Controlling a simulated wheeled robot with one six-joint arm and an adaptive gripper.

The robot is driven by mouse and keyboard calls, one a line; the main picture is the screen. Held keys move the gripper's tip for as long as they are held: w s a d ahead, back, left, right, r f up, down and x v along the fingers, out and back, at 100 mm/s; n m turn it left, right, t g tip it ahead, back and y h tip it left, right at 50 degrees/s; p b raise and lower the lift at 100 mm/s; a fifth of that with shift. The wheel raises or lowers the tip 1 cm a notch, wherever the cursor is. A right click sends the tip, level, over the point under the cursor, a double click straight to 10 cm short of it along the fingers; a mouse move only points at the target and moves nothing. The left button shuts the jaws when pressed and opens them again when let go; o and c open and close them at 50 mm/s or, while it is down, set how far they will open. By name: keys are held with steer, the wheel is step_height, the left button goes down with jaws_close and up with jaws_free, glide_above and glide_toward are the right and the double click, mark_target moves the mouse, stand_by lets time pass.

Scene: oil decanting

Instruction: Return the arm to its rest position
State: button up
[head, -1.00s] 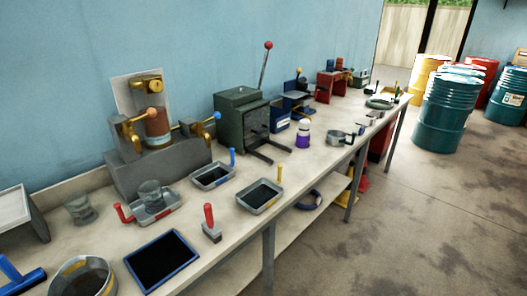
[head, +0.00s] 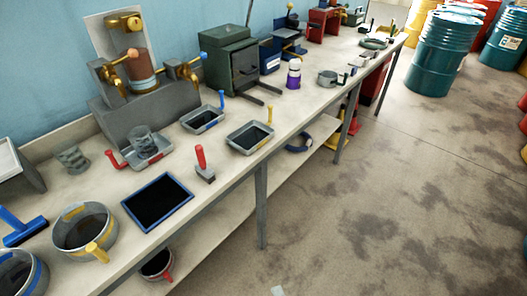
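My arm and my gripper do not show in the head view. The oil decanting bench (head: 228,180) runs from the lower left to the upper right. A grey dispenser (head: 150,112) with a brown-filled glass cylinder (head: 137,66) and brass taps stands against the wall. Below it a clear jar (head: 143,141) stands in a red-handled tray (head: 161,157). A blue-handled tray (head: 192,126) and a yellow-handled tray (head: 235,144) lie to the right.
A yellow-handled pot (head: 67,248) and a blue-rimmed pot (head: 34,290) stand at the lower left. A blue-framed dark mat (head: 186,189) and a red-handled tool (head: 200,164) lie near the front edge. A green press (head: 225,64) stands behind. Drums (head: 431,62) stand far right; nearby floor is open.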

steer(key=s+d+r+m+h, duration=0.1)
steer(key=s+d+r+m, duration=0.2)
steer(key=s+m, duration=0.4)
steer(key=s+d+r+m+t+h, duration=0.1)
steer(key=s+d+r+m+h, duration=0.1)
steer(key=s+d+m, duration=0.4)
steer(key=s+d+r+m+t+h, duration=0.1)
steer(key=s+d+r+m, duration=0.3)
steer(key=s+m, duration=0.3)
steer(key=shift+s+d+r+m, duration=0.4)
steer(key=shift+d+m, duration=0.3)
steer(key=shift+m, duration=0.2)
